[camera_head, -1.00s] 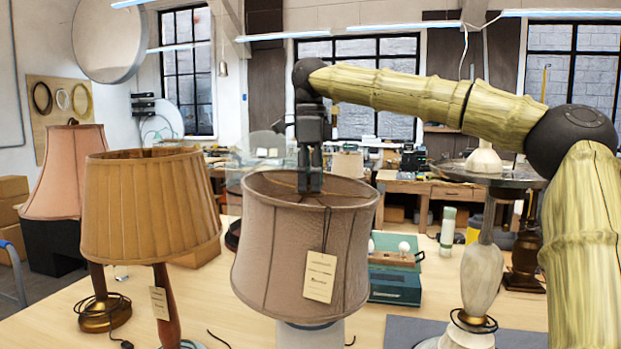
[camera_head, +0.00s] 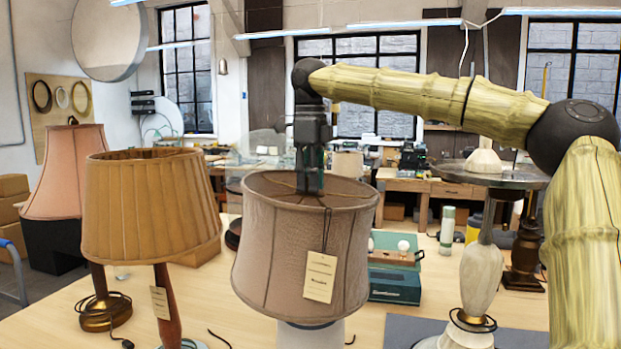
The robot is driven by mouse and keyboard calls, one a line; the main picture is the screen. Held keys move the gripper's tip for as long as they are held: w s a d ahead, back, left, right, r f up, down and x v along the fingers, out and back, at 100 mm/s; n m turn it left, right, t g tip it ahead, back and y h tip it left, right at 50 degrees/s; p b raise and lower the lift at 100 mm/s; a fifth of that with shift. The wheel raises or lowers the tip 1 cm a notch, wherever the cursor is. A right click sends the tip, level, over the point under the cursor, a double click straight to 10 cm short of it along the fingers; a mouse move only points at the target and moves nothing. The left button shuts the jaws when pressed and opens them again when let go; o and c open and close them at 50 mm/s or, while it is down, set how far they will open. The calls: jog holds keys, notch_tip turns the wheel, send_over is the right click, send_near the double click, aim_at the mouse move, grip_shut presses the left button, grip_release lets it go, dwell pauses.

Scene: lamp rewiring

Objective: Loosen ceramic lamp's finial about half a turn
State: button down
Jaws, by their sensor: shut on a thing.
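The ceramic lamp, with a brownish-pink fabric shade (camera_head: 296,260) and a paper tag (camera_head: 320,277), stands on the table in the middle of the view. Its pale base (camera_head: 310,335) shows only in part below the shade. My gripper (camera_head: 309,188) points straight down at the centre of the shade's top opening, where the wire spokes meet. Its fingers are closed together there, shut on the finial. The finial itself is hidden by the fingers.
A tan pleated lamp (camera_head: 150,208) stands close on the left, with a pink-shaded lamp (camera_head: 66,172) behind it. A green box (camera_head: 395,284) sits behind right. A pale lamp base (camera_head: 480,275) stands at right on a grey mat (camera_head: 405,330).

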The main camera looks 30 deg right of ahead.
jog(key=c, duration=1.3)
grip_release()
jog(key=shift+o, duration=0.2)
jog(key=shift+r, duration=0.15)
notch_tip(320, 180, up, 12)
jog(key=shift+d, duration=0.1)
